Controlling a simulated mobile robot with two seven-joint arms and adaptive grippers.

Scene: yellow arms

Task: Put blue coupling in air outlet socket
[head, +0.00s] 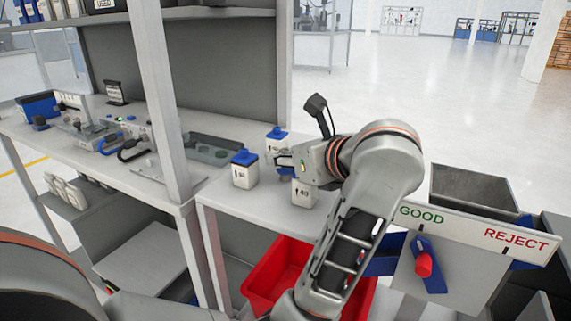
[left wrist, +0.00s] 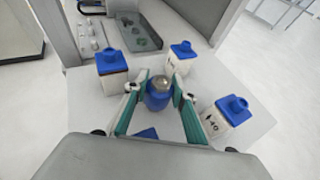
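In the left wrist view a blue rounded part with a metal top, apparently the blue coupling (left wrist: 158,96), stands between the green-padded fingers of my left gripper (left wrist: 160,84). The fingers are spread on either side of it; a narrow gap seems to show, but contact is hard to judge. In the head view my left gripper (head: 283,160) is low over the bench among blue-topped white boxes, and the coupling is not clearly visible there. I cannot identify the air outlet socket; a fixture with blue parts (head: 120,138) stands at the left. My right gripper is not in view.
A grey tray (head: 205,148) and a shelf post (head: 165,100) are further left. A red bin (head: 268,272) is below the bench.

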